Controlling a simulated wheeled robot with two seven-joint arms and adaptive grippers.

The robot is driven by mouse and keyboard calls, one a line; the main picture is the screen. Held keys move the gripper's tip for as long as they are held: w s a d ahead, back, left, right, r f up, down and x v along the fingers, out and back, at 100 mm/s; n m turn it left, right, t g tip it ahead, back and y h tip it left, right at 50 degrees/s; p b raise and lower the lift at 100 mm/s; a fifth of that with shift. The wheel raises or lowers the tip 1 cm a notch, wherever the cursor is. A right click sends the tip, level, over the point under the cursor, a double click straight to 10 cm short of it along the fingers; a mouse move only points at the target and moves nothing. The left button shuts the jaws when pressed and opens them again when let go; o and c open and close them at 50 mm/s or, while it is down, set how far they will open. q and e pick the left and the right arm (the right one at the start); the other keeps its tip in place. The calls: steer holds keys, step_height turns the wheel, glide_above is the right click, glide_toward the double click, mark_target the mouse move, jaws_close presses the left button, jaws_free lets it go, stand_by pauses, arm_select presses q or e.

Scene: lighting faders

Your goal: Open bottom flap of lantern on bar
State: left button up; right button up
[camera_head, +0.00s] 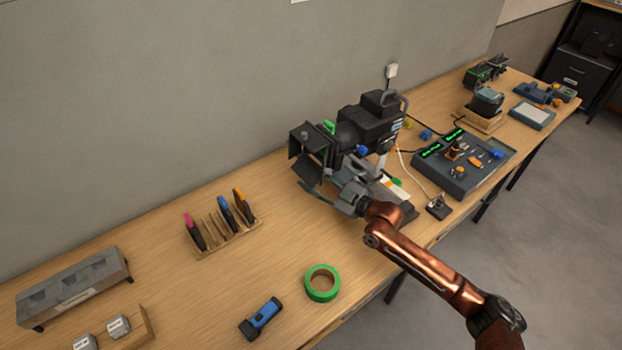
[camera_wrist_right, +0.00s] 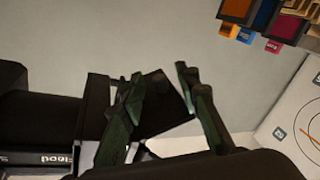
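The black stage lantern (camera_head: 375,125) stands on the bench, with its flaps at its left front end. The bottom flap (camera_head: 308,172) hangs at the lower front. My right gripper (camera_head: 322,188) is just below and beside this flap, reaching in from the right under the lantern. In the right wrist view its two dark green fingers (camera_wrist_right: 160,78) are spread apart. A black flap plate (camera_wrist_right: 160,105) shows between them in the picture; I cannot tell whether they touch it. The lantern body (camera_wrist_right: 40,125) fills the left of that view. My left gripper is out of view.
A rack of coloured gel frames (camera_head: 225,232) stands left of the lantern. Green tape (camera_head: 322,283) and a blue torch (camera_head: 262,318) lie in front. A fader desk (camera_head: 463,168) stands to the right. Bare bench (camera_head: 180,285) lies at the left.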

mark_target(313, 182)
steer(key=shift+c, duration=0.2)
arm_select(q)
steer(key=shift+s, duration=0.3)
arm_select(e)
jaws_close()
